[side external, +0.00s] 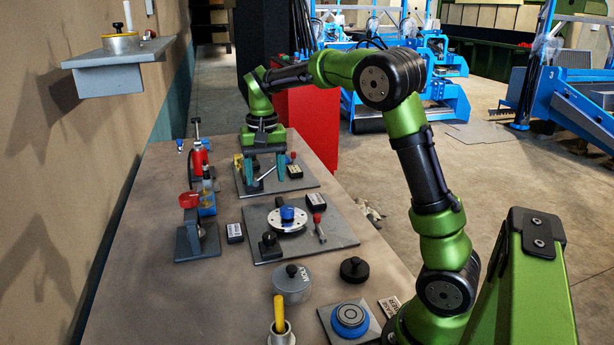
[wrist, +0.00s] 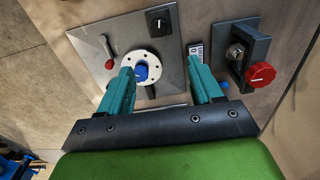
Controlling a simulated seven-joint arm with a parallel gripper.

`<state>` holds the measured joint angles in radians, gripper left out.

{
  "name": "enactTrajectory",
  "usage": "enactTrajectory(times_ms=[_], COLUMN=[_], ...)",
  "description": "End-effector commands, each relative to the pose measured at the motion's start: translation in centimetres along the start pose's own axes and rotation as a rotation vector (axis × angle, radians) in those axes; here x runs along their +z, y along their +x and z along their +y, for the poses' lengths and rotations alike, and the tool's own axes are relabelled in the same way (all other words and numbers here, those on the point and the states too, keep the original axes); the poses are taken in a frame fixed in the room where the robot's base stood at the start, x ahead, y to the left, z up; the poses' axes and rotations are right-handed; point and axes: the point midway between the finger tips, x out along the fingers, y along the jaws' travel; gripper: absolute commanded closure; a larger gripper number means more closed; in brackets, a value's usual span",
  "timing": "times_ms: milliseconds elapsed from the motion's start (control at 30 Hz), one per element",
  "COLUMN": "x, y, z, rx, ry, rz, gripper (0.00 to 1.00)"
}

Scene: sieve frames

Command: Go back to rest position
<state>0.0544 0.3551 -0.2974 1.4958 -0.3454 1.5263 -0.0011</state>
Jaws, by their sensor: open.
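My gripper (side external: 266,182) is at the far end of the bench, pointing down with its two teal fingers apart and nothing between them. It hangs over or in front of the rear grey plate (side external: 305,184); the exact height is hard to tell. In the wrist view my gripper (wrist: 163,74) also shows open. Between and beyond its fingers lies a grey plate (wrist: 90,50) with a white disc (wrist: 153,55) and a blue knob (wrist: 141,72). The same white disc (side external: 278,226) sits on the middle plate in the side view.
A red-topped grey bracket (side external: 187,240) and a red bottle-like device (side external: 200,160) stand along the left. A grey lidded pot (side external: 292,288), a black knob (side external: 354,269), a blue round part (side external: 350,316) and a yellow handle (side external: 279,312) are near the front. A wall shelf (side external: 110,80) juts out left.

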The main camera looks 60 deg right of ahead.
Motion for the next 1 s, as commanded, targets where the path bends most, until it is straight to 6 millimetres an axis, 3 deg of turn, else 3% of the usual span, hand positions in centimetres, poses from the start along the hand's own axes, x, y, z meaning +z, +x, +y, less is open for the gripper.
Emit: enactTrajectory(times_ms=[67, 167, 500, 700, 833, 1000], x=[1.0, 3.5, 15.5, 21.5, 23.6, 24.3], y=[1.1, 0.8, -2.1, -2.5, -2.7, -3.6], z=[0.1, 0.0, 0.4, 1.8, 2.5, 2.7], rx=[-0.013, -0.074, -0.329, -0.432, -0.468, -0.493], ry=[-0.028, -0.081, -0.291, -0.385, -0.416, -0.431], rz=[-0.006, 0.019, 0.196, 0.317, 0.368, 0.408], gripper=[0.35, 0.35, 0.35, 0.35, 0.35, 0.35])
